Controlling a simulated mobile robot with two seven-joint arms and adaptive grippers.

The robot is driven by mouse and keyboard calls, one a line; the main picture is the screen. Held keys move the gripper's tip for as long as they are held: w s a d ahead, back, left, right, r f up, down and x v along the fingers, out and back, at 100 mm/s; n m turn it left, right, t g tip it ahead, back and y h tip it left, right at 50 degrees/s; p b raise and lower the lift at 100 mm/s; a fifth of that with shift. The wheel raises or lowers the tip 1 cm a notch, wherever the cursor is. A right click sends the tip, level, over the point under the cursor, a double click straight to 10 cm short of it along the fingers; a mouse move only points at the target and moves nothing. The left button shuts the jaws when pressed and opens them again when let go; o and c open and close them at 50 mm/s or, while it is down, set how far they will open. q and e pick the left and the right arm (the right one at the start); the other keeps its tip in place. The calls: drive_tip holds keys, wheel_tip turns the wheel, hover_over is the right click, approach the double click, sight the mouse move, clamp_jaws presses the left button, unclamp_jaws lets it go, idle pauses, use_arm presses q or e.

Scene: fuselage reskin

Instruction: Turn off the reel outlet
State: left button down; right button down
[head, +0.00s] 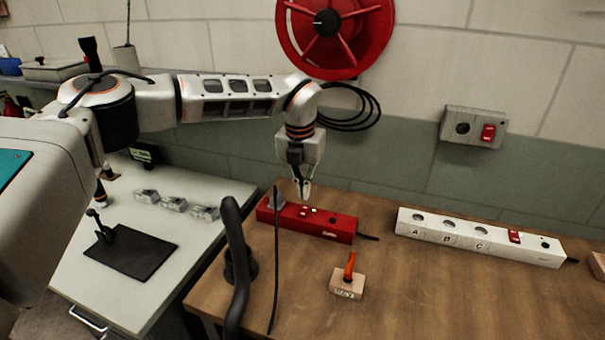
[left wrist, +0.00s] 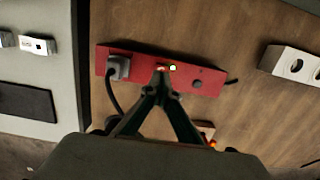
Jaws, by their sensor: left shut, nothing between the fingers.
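A red power strip (head: 325,225) lies on the wooden table, with a grey plug (left wrist: 118,67) in its left end. A small bright light (left wrist: 173,68) shows near its middle, beside a small red part. My left gripper (head: 304,197) points down at the strip, shut and empty. In the left wrist view its fingertips (left wrist: 161,72) overlap the strip beside the light; I cannot tell whether they touch. A red reel (head: 326,22) hangs on the wall with black cable coiled below. A grey wall outlet (head: 461,128) with a red switch (head: 488,132) is to its right. My right gripper is not in view.
A white power strip (head: 470,239) with a red switch lies to the right on the table (head: 415,300). A small block with an orange lever (head: 349,268) stands in front. A black cable (head: 276,265) rises near the red strip. A pale bench (head: 150,240) is at left.

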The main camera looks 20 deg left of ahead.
sight(305, 207)
use_arm(q)
drive_tip(key=f, duration=0.3)
drive_tip(key=shift+w+f, duration=0.2)
drive_tip(key=shift+f, duration=0.15)
